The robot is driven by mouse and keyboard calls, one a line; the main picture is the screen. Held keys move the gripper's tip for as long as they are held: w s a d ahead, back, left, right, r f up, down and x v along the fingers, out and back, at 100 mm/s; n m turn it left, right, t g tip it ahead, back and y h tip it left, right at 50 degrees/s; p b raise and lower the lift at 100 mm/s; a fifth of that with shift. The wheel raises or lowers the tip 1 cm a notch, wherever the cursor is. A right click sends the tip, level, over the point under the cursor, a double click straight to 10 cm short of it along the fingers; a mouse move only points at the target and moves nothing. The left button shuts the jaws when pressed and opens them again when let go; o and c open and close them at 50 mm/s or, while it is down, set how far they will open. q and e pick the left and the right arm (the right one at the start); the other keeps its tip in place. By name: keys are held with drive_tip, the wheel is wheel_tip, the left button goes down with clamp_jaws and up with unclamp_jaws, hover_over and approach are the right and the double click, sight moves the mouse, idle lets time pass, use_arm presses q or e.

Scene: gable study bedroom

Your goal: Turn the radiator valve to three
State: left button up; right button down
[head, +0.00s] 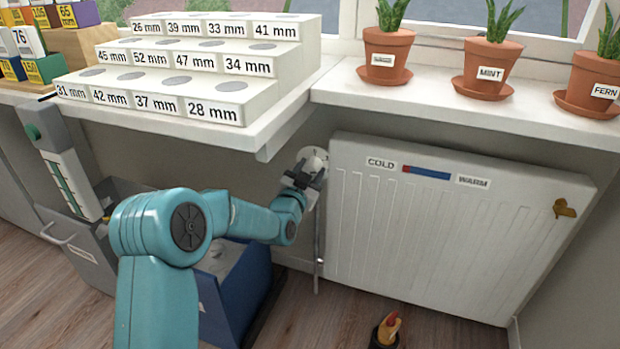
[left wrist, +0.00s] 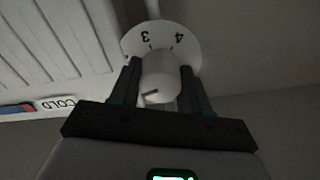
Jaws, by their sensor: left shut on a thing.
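The white radiator valve (head: 317,160) sits at the upper left corner of the white radiator (head: 440,235), below the window sill. My left gripper (head: 304,179) is shut on its round knob. In the left wrist view, the left gripper's fingers (left wrist: 160,74) stand on both sides of the white knob (left wrist: 160,82). Behind the knob is a white dial (left wrist: 160,37) with 3 and 4 showing, upside down; other numbers are hidden. A short dark mark shows on the knob's lower left; which number it lines up with I cannot tell. My right gripper is not in view.
The sill (head: 440,103) overhangs the valve closely, with a stepped white block (head: 190,60) and potted plants (head: 488,65) on it. A blue bin (head: 240,285) stands below my left arm. A small dark-based object (head: 388,330) is on the floor.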

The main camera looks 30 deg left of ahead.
use_arm(q)
drive_tip(key=m, duration=0.8)
drive_tip(key=shift+m+h, duration=0.3)
drive_tip(key=shift+m, duration=0.1)
drive_tip(key=m, duration=0.4)
drive_tip(key=shift+a+r, duration=0.1)
drive_tip(key=m, duration=0.5)
drive_tip(key=shift+m, duration=0.4)
drive_tip(key=o, duration=1)
drive_tip(key=shift+o, duration=0.2)
